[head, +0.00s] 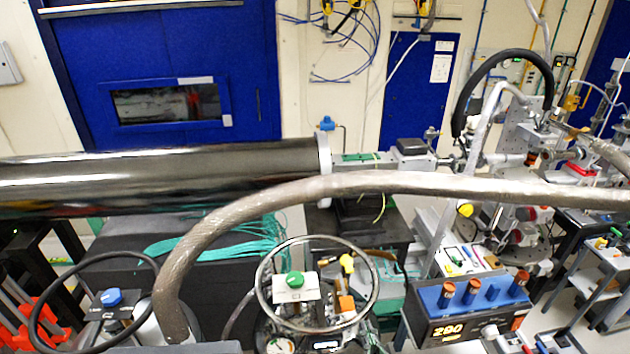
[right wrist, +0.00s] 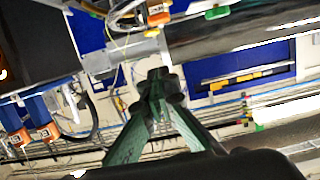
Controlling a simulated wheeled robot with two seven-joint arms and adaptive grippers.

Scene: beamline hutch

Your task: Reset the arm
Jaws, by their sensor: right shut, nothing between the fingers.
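My right gripper (right wrist: 157,78) fills the lower middle of the right wrist view. Its two dark green fingers come together at the tips, with nothing between them. It is shut and empty, and it touches nothing that I can make out. In the head view I cannot clearly pick out the right gripper among the equipment at the bottom edge. My left gripper is not in view.
A long dark tube (head: 230,168) and a thick silvery hose (head: 400,184) cross the head view. A round metal ring (head: 262,274) and a blue-topped box reading 290 (head: 446,330) stand in front. Blue doors (head: 170,40) are behind. The near area is crowded.

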